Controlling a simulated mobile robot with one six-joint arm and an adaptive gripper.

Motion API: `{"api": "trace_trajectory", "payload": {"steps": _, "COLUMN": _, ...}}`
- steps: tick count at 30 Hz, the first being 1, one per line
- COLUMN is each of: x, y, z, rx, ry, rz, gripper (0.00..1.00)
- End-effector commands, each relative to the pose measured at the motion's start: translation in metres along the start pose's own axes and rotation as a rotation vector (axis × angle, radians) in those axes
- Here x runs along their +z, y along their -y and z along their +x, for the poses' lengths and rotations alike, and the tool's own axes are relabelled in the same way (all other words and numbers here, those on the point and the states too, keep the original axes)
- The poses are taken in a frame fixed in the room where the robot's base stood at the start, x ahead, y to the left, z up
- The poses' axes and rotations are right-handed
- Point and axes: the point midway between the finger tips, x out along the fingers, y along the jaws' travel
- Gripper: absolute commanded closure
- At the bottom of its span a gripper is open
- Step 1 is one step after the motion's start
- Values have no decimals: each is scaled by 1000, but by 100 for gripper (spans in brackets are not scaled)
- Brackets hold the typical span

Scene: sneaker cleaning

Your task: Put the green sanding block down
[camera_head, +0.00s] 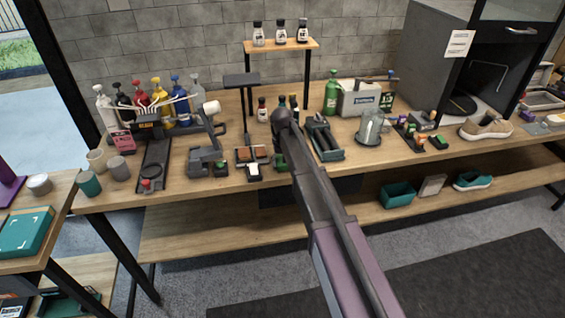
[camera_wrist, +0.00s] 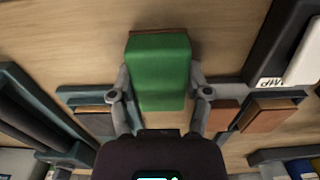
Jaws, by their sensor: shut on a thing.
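The green sanding block (camera_wrist: 158,72) fills the middle of the wrist view, with a brown layer along its far edge. My gripper (camera_wrist: 160,92) has one finger on each side of it and is shut on it. The block is over or on bare wooden tabletop; whether it touches the wood I cannot tell. A dark rack with brown blocks (camera_wrist: 268,115) lies beside and below the fingers in the wrist view. In the head view this rack (camera_head: 250,155) stands just left of my arm, and my arm largely hides the gripper.
The workbench (camera_head: 345,170) is crowded. A grey tool (camera_head: 207,160) stands left of the rack, a dark tray (camera_head: 323,138) right of my arm. Several bottles and a small raised shelf (camera_head: 281,46) stand behind. A narrow strip along the bench's front edge is clear.

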Motion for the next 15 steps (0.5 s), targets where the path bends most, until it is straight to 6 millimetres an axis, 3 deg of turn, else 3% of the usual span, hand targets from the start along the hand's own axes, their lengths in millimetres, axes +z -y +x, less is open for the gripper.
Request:
{"api": "trace_trajectory", "payload": {"steps": 1, "x": 0, "y": 0, "z": 1, "rx": 0, "ry": 0, "rz": 0, "gripper": 31}}
{"api": "trace_trajectory", "payload": {"steps": 4, "x": 0, "y": 0, "z": 0, "rx": 0, "ry": 0, "rz": 0, "gripper": 2}}
{"api": "trace_trajectory", "payload": {"steps": 15, "x": 0, "y": 0, "z": 0, "rx": 0, "ry": 0, "rz": 0, "gripper": 2}}
